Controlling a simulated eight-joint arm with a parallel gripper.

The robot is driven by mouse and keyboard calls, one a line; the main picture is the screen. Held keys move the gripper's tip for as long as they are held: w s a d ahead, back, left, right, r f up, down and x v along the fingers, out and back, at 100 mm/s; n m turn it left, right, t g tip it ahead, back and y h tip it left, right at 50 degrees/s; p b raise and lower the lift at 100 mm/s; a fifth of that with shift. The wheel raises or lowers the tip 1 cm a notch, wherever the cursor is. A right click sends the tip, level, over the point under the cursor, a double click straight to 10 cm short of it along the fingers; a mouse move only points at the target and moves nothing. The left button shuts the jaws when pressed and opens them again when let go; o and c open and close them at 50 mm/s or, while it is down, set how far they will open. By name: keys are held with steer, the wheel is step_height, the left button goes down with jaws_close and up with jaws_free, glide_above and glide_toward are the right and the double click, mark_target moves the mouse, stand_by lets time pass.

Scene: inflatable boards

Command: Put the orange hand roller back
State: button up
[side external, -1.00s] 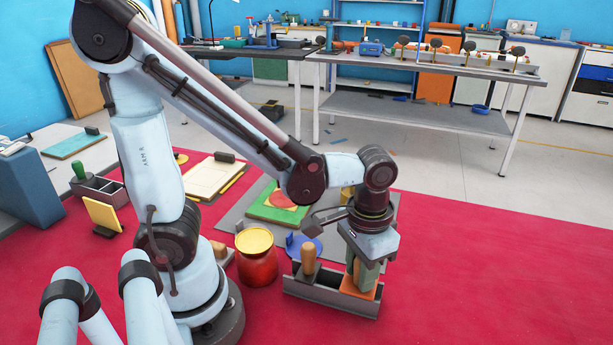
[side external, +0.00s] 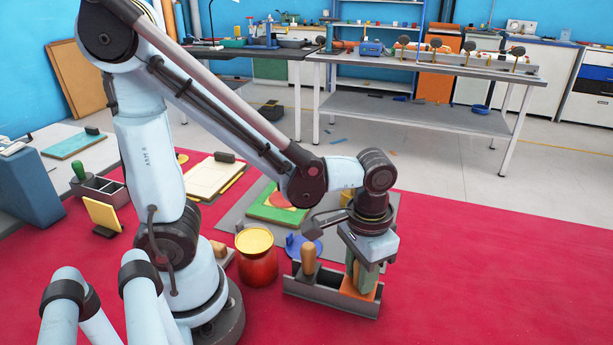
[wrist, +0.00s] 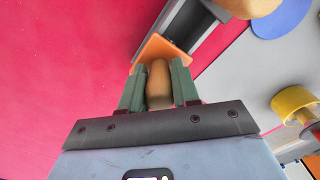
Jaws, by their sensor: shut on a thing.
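The orange hand roller (side external: 359,292) is at the right end of a grey divided holder (side external: 318,291). Its orange base shows below my gripper (side external: 362,278), at or in the right compartment; I cannot tell if it touches the bottom. In the wrist view, my gripper (wrist: 159,88) is shut with its green fingers on either side of the roller's tan handle (wrist: 159,80). The orange part (wrist: 158,48) shows beyond the fingertips, over the holder's end (wrist: 195,30). Another tan handle (side external: 309,260) stands upright in the holder's left compartment.
A red jar with a yellow lid (side external: 257,258) stands left of the holder. The red floor at right is clear.

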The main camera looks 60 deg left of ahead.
stand_by(0.3)
steer(key=o, duration=1)
steer(key=shift+o, duration=0.3)
steer(key=o, duration=0.4)
steer(key=shift+o, duration=0.2)
steer(key=shift+r, duration=0.1)
steer(key=shift+r, duration=2.9)
steer(key=shift+a, duration=0.1)
